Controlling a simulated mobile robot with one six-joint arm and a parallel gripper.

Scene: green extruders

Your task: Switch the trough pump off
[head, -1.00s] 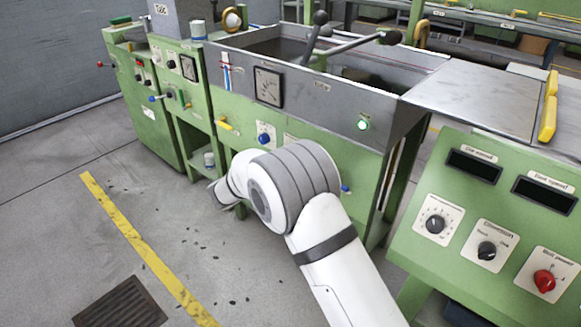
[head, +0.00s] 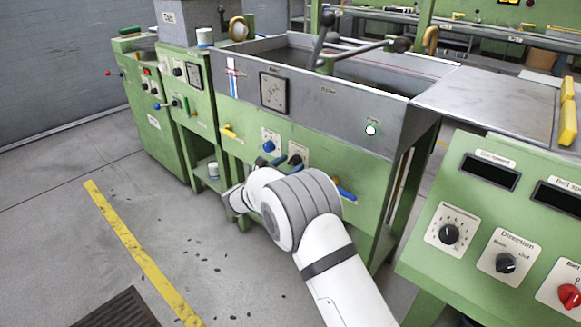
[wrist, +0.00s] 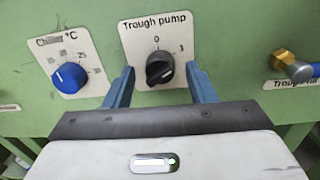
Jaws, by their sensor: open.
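The trough pump switch (wrist: 160,70) is a black rotary knob on a white plate labelled "Trough pump", with 0 above it and 1 to its upper right. Its grip looks slanted, but I cannot tell surely which mark it points to. In the wrist view my gripper (wrist: 159,80) is open, its two blue fingers left and right of the knob, with gaps beside it. In the head view the plate (head: 298,149) shows just above my arm, and the gripper is largely hidden. A green lamp (head: 371,130) on the trough front is lit.
A blue chiller knob (wrist: 69,77) is left of the switch. A brass and blue valve (wrist: 290,66) is right of it. A control panel (head: 480,215) with black and red knobs stands at right.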

